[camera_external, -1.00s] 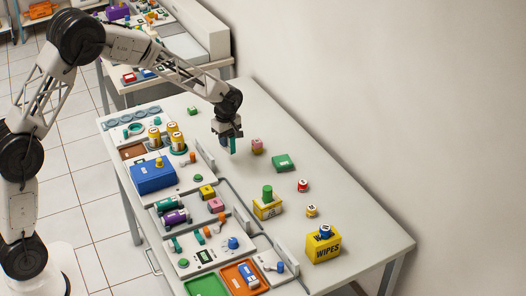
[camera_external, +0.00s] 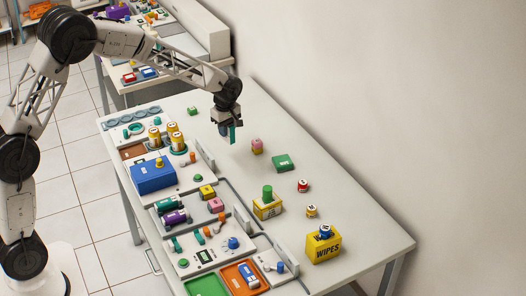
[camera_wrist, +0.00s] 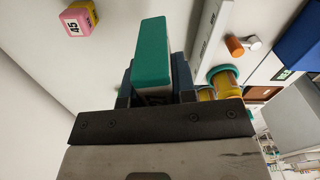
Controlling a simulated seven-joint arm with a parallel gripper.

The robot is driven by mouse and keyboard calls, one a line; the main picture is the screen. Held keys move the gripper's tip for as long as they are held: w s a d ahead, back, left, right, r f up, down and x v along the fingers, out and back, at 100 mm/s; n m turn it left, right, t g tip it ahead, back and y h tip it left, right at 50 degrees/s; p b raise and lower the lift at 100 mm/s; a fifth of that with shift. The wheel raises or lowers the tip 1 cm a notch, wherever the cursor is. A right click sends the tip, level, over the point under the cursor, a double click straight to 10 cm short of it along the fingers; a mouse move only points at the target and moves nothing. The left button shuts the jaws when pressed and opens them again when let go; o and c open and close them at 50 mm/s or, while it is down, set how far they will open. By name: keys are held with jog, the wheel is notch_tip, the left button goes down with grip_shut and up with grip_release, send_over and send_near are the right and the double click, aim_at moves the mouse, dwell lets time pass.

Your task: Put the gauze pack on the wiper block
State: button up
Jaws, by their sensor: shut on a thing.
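My gripper (camera_external: 230,133) is shut on a teal and white block (camera_external: 232,135), seemingly the gauze pack, and holds it above the back part of the table. In the wrist view the block (camera_wrist: 152,55) sticks out from between the fingers, teal face showing. A yellow box marked WIPES (camera_external: 323,252) with a blue piece in its top stands at the table's front right. A smaller yellow box (camera_external: 266,212) holds a green cylinder. A flat green block (camera_external: 283,162) lies right of my gripper. I cannot tell which of these is the wiper block.
A pink and yellow block (camera_external: 257,146) stands near my gripper; it also shows in the wrist view (camera_wrist: 75,20). A red-and-white piece (camera_external: 302,186) and a yellow one (camera_external: 311,211) stand to the right. Trays with a blue box (camera_external: 153,178) and yellow jars fill the left side.

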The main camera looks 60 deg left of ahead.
jog(key=d+f+m, duration=0.1)
jog(key=d+m, duration=0.1)
jog(key=d, duration=1.1)
jog(key=shift+d+f, duration=0.25)
jog(key=shift+w, duration=0.15)
send_over(282, 160)
jog(key=shift+w+f, duration=0.1)
jog(key=shift+f, duration=0.65)
jog(key=shift+f, duration=0.1)
jog(key=shift+f, duration=1.65)
jog(key=shift+f, duration=0.15)
